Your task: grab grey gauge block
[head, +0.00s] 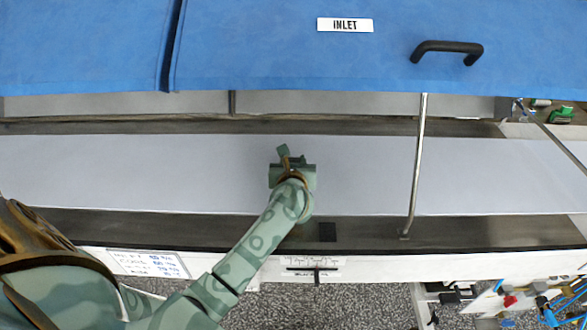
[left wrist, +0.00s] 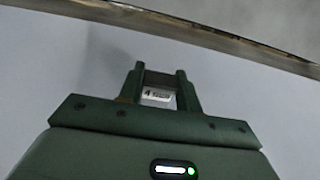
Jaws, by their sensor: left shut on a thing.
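My left gripper (head: 285,152) reaches over the pale grey belt from the front, near the middle of the head view. In the left wrist view the two fingers (left wrist: 159,74) are shut on a small grey block (left wrist: 158,80) with a white label face (left wrist: 157,95), which I take as the grey gauge block. The label's print is too small to read fully. In the head view the block is hidden or cannot be told from the gripper. My right gripper is in neither view.
The belt (head: 400,170) is otherwise clear. A blue cover (head: 270,60) marked INLET, with a black handle (head: 447,48), overhangs the far side. A thin metal rod (head: 418,165) stands right of my arm. A dark rail (head: 460,230) runs along the front.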

